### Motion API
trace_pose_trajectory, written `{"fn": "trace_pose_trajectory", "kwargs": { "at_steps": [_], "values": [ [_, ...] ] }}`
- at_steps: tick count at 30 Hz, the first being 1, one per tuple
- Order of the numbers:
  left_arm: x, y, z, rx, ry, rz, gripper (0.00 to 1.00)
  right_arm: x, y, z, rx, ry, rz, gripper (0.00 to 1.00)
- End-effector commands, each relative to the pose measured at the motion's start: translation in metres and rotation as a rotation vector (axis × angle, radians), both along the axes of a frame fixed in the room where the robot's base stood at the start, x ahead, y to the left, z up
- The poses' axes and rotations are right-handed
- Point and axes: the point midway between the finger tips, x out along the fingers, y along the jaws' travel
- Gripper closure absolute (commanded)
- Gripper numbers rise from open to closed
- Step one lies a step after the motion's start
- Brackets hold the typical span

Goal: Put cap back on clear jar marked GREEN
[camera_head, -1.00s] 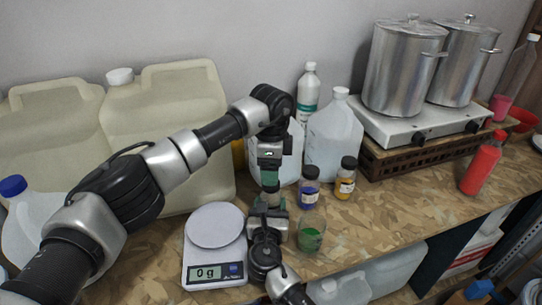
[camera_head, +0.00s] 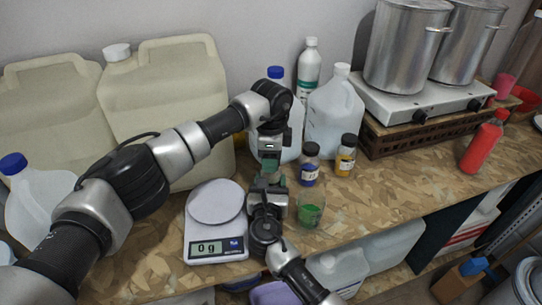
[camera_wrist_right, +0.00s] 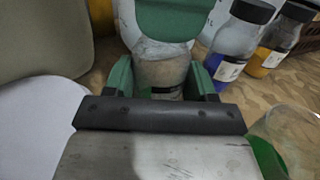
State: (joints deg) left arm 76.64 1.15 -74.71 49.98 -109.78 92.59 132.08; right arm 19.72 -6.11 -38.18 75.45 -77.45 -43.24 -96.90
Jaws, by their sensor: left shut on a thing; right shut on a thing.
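A clear jar (camera_wrist_right: 162,75) stands upright between the green fingers of my right gripper (camera_wrist_right: 160,82), which is shut on it. The jar looks empty; its marking is not readable. My right gripper shows low in the head view (camera_head: 268,190). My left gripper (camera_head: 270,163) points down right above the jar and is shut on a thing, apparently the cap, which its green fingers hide. A green finger covers the jar's mouth in the wrist view. I cannot tell whether the cap touches the rim.
An open glass with green contents (camera_head: 309,212) stands close to the right of my right gripper. A blue jar (camera_head: 309,170) and a yellow jar (camera_head: 345,160), both black-capped, stand behind it. A white scale (camera_head: 216,225) reading 0 g is at left. Open table lies further right.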

Motion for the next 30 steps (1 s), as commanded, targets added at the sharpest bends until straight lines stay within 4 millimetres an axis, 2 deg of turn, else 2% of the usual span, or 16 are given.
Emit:
{"fn": "trace_pose_trajectory", "kwargs": {
  "at_steps": [5, 8, 30],
  "values": [
    [0.0006, 0.0004, 0.0005, 0.000, -0.002, -0.027, 0.81, -0.0002, 0.0003, 0.0002, 0.000, 0.000, 0.001, 1.00],
    [0.0008, 0.0004, 0.0007, 0.000, -0.003, -0.138, 0.82, -0.0003, 0.0003, 0.0002, 0.000, -0.001, 0.001, 1.00],
    [0.0022, 0.0013, 0.0002, 0.001, -0.005, -1.679, 0.82, -0.0006, 0.0009, 0.0000, 0.000, 0.000, 0.002, 1.00]
  ]
}}
